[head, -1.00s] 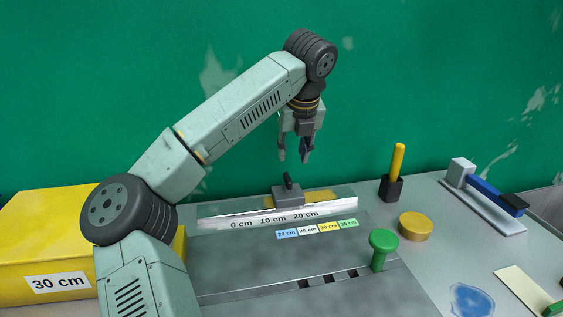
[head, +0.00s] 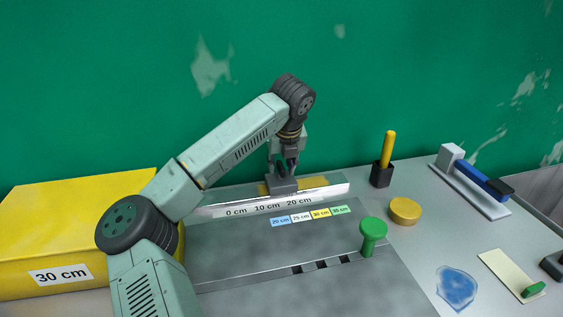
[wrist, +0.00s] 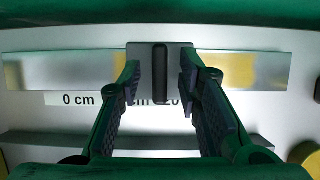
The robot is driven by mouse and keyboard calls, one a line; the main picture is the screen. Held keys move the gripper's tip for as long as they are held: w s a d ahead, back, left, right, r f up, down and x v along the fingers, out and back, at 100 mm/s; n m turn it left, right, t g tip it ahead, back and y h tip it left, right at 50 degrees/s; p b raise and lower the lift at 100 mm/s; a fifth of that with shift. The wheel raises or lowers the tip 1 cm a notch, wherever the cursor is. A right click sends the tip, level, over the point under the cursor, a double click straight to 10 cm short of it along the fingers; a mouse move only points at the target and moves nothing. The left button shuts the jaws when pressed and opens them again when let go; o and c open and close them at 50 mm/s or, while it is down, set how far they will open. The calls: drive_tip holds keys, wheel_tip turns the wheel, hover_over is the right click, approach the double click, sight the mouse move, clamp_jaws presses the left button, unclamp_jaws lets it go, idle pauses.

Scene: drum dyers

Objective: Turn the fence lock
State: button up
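The fence lock is a dark narrow lever (wrist: 160,72) on a grey sliding block (head: 281,186), which sits on the metal fence rail (head: 325,190) behind the scale marked 0 cm, 10 cm and 20 cm. In the wrist view the lever points straight along the view, between the two fingers. My gripper (wrist: 160,90) is open, with a finger on each side of the lever and a visible gap to it on both sides. In the head view my gripper (head: 284,168) is right above the block and hides most of the lever.
A green knob (head: 373,230) stands upright at the slotted strip in front. A yellow stick in a black holder (head: 382,174), a yellow disc (head: 404,211) and a blue-handled tool (head: 482,183) are to the right. A yellow 30 cm box (head: 70,225) is at left.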

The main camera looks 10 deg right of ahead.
clamp_jaws()
idle(0.3)
idle(0.5)
